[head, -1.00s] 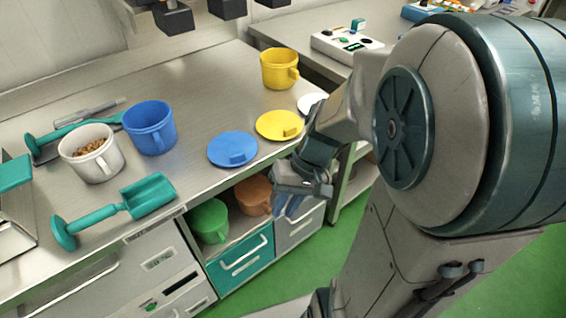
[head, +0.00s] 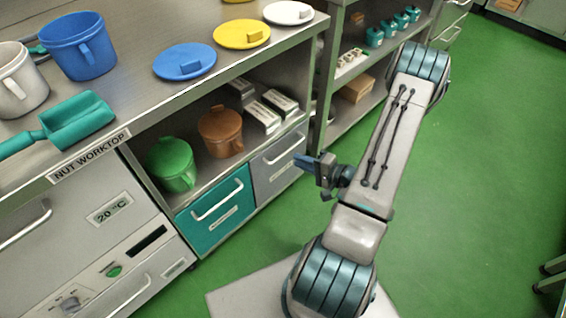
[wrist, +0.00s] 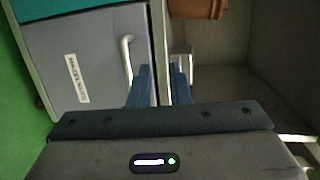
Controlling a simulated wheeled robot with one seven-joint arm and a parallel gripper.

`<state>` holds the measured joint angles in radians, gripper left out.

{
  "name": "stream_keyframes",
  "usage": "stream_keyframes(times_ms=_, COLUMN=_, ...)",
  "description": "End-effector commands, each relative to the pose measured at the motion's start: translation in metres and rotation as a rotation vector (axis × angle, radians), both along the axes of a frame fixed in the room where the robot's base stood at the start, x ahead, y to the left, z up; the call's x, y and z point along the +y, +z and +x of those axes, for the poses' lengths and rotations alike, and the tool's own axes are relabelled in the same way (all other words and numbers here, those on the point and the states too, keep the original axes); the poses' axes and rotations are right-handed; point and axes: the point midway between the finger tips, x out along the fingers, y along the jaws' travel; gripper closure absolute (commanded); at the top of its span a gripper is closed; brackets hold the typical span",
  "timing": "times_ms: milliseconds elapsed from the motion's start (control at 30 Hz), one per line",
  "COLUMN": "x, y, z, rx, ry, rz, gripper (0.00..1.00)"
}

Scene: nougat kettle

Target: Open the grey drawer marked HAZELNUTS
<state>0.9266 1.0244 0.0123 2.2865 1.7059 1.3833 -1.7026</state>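The grey drawer (head: 275,168) is shut, low at the right end of the nut worktop, beside the teal drawer. It has a pale bar handle (head: 284,149) along its upper part. In the wrist view the grey drawer (wrist: 95,60) lies on its side, with a small white label reading roughly HAZELNUTS (wrist: 76,78) and the handle (wrist: 127,60). My gripper (head: 302,161) is in front of the drawer's right end. In the wrist view its blue fingers (wrist: 162,80) are apart and empty, near the shelf edge beside the handle. The handle is not between them.
The teal drawer (head: 215,205) is shut. Above the drawers, an open shelf holds a green pot (head: 172,165), a brown pot (head: 220,132) and white boxes (head: 270,108). The worktop holds lids and a blue mug (head: 78,47).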

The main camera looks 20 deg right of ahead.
Motion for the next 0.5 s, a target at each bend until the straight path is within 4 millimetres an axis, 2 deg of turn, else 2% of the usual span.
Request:
stream_keyframes(times_ms=33, x=-0.010, y=-0.024, z=-0.004, rx=-0.003, ry=-0.058, rz=-0.001, gripper=0.83)
stream_keyframes(times_ms=133, x=-0.024, y=-0.047, z=-0.009, rx=-0.009, ry=-0.138, rz=-0.021, gripper=0.83)
stream_keyframes(times_ms=333, x=-0.032, y=-0.062, z=-0.007, rx=-0.014, ry=-0.193, rz=-0.040, gripper=0.83)
stream_keyframes(times_ms=500, x=-0.023, y=-0.067, z=0.015, rx=-0.014, ry=-0.191, rz=-0.041, gripper=0.83)
